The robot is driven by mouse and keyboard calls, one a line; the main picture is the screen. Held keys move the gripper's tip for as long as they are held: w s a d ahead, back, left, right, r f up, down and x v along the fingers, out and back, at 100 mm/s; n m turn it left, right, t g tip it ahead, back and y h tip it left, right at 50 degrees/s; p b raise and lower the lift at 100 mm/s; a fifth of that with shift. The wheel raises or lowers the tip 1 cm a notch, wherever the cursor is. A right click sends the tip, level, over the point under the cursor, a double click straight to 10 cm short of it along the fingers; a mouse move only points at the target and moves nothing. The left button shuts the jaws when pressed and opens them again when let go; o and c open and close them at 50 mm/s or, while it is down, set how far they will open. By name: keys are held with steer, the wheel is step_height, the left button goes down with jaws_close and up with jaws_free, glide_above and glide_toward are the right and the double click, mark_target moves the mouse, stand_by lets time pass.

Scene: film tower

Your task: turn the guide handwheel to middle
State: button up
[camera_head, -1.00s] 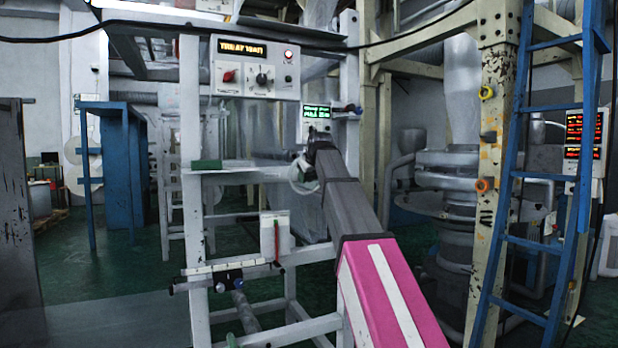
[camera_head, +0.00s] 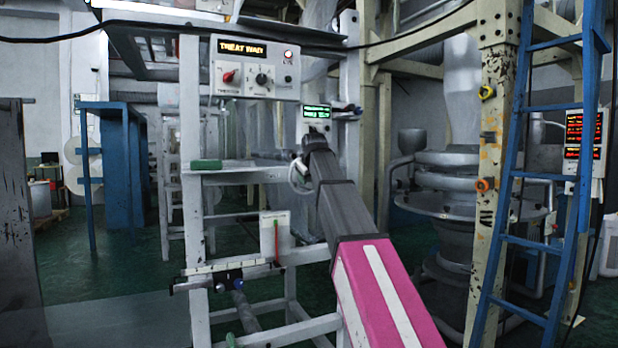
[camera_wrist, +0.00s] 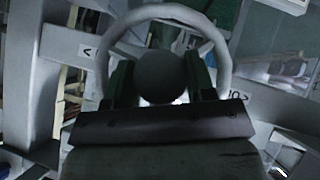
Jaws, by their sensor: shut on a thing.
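The guide handwheel (camera_wrist: 166,12) is a light grey ring in the wrist view, arching over the top of my gripper. A dark round knob (camera_wrist: 162,77) shows inside the ring. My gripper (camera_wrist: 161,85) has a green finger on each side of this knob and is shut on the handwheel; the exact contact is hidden. In the head view part of the pale ring (camera_head: 294,180) shows left of my arm's end, and my arm hides the rest.
A control box with an amber display (camera_head: 256,80) hangs above the wheel. A small green display (camera_head: 316,112) is just behind my arm's end. A white frame (camera_head: 196,250) carries a rail at lower left. A blue ladder (camera_head: 530,170) stands at right.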

steer(key=n+h, duration=0.1)
steer(key=n+t+h, duration=0.1)
steer(key=shift+s+a+f+t+h, duration=0.1)
steer(key=shift+a+f+t+h, duration=0.05)
steer(key=shift+t+h, duration=0.2)
steer(key=shift+n+t+h, duration=0.55)
steer(key=shift+n+h, duration=0.15)
steer(key=shift+h, duration=0.35)
steer(key=o, duration=1.2)
steer(key=shift+o, duration=0.2)
steer(key=v, duration=1)
steer(key=shift+s, duration=0.35)
steer(key=shift+a+f, duration=0.1)
steer(key=shift+a, duration=0.05)
